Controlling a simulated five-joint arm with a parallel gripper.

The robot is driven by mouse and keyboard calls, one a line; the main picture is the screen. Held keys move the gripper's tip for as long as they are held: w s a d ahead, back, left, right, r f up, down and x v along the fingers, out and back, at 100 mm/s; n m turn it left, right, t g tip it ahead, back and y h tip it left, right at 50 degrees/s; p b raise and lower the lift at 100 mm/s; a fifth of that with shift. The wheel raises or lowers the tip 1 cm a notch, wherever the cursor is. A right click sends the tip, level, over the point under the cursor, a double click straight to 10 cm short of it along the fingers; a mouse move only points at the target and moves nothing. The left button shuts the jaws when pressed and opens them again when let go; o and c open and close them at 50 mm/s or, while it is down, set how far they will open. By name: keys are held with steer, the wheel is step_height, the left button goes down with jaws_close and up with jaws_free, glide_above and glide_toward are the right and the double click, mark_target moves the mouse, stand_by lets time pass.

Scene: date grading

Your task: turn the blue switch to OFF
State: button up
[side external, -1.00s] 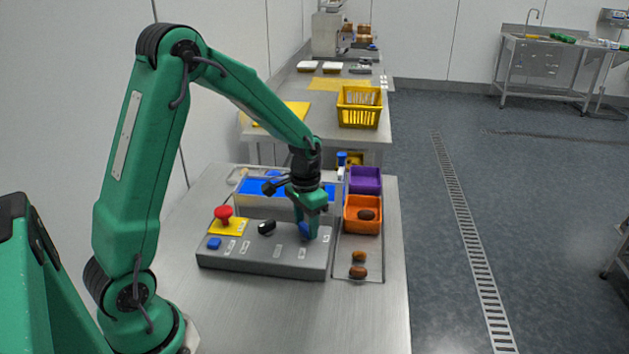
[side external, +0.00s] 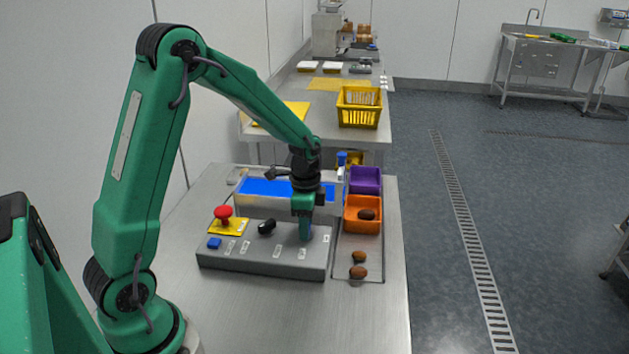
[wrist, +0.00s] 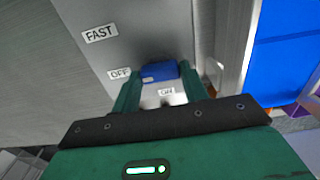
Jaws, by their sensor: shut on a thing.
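The blue switch (wrist: 160,71) sits on the grey control box (side external: 262,262), between my gripper's two green fingers (wrist: 158,82) in the wrist view. My gripper (side external: 304,234) is low over the right part of the box, shut on the switch. In the side view the fingers hide most of the switch. In the wrist view the handle lies crosswise, with a small white mark at its left end, on the side of the OFF label (wrist: 119,74). The ON label (wrist: 166,91) is just below the switch, and the FAST label (wrist: 101,33) is farther up-left.
The box also carries a red mushroom button (side external: 223,212), a black knob (side external: 267,226) and a blue button (side external: 214,243). A blue-topped unit (side external: 270,188) stands behind. An orange bin (side external: 362,226), a purple bin (side external: 365,178) and loose dates (side external: 359,272) are to the right.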

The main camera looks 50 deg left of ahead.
steer(key=shift+r, duration=0.1)
stand_by(0.3)
steer(key=o, duration=1)
steer(key=shift+r, duration=3.9)
